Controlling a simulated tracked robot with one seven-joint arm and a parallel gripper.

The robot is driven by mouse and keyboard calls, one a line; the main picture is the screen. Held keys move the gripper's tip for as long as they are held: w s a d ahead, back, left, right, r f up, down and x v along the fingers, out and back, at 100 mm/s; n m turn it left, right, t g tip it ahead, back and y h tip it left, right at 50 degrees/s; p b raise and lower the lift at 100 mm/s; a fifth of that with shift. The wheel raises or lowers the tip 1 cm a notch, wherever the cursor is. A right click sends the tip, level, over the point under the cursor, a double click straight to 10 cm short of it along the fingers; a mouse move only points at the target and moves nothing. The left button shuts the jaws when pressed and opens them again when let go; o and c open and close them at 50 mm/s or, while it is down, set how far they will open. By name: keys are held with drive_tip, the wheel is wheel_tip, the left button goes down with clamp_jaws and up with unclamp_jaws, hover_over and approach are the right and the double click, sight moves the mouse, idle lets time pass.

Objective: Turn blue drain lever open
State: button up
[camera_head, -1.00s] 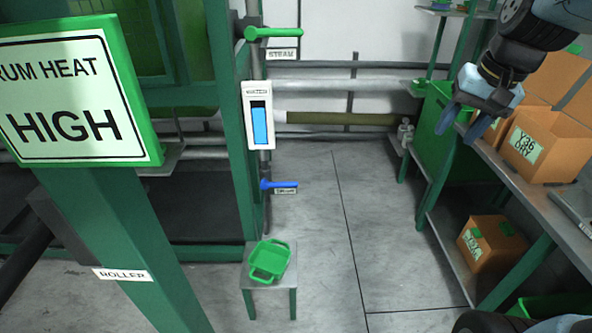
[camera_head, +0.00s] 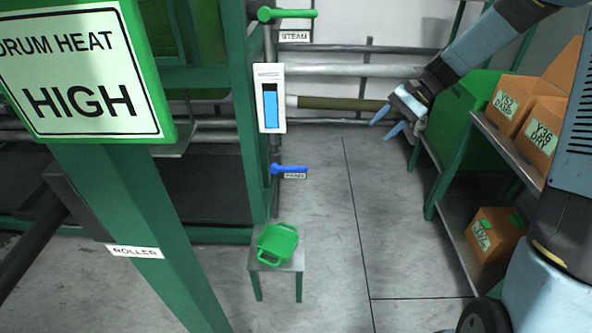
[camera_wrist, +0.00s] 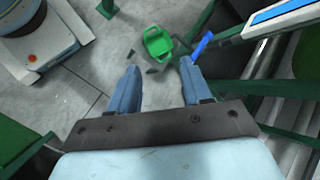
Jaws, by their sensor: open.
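The blue drain lever (camera_head: 289,170) is on the vertical pipe below the white level gauge (camera_head: 270,97). It points right, about level, with a small label beneath it. In the wrist view the blue lever (camera_wrist: 201,46) lies just beyond the right fingertip, and I cannot tell how far off in depth. My gripper (camera_head: 386,124) is open and empty, up and to the right of the lever in the head view. Its blue fingers also show in the wrist view (camera_wrist: 158,75), spread apart. The green tray (camera_head: 277,244) sits on a small stool below the lever.
A green steam lever (camera_head: 287,14) is above the gauge. Shelves with orange boxes (camera_head: 538,132) and a green bin (camera_head: 462,112) stand at the right. A green post with the ROLLER label (camera_head: 136,251) is at the left. The floor between the stool and shelves is clear.

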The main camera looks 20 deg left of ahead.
drive_tip(key=w+a+f+m+g+y, duration=0.1)
drive_tip(key=w+a+f+m+y, duration=0.2)
drive_tip(key=f, duration=0.4)
drive_tip(key=w+a+f+g+y, duration=0.1)
drive_tip(key=w+a+f+y, duration=0.1)
drive_tip(key=w+a+f, duration=0.35)
drive_tip(key=m+t+y, duration=0.1)
drive_tip(key=m+y, duration=0.4)
drive_tip(key=m, duration=0.1)
approach(303, 170)
drive_tip(key=x, duration=1.1)
drive_tip(key=shift+w+a+f, duration=0.3)
drive_tip(key=shift+a, duration=0.1)
drive_tip(key=shift+c, duration=0.3)
clamp_jaws()
